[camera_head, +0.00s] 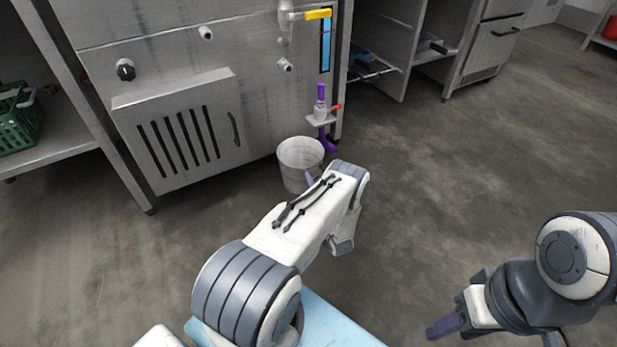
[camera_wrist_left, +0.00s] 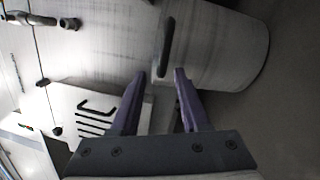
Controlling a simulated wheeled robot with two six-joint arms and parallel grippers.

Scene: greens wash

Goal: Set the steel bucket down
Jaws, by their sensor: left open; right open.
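The steel bucket (camera_head: 297,158) is upright at the floor in front of the steel cabinet. In the left wrist view the bucket (camera_wrist_left: 225,50) fills the upper right, with a dark handle (camera_wrist_left: 166,45) on its side. My left gripper (camera_head: 310,180) is at the bucket's near side, mostly hidden behind my own arm. In the wrist view its purple fingers (camera_wrist_left: 160,76) are apart, with the handle just beyond the tips and nothing clearly held. My right gripper (camera_head: 442,328) is open and empty at the lower right, far from the bucket.
The steel cabinet (camera_head: 255,95) with a slotted panel (camera_head: 188,130) stands behind the bucket. A green crate (camera_head: 18,118) is on a shelf at left. Floor (camera_head: 450,170) to the right is clear.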

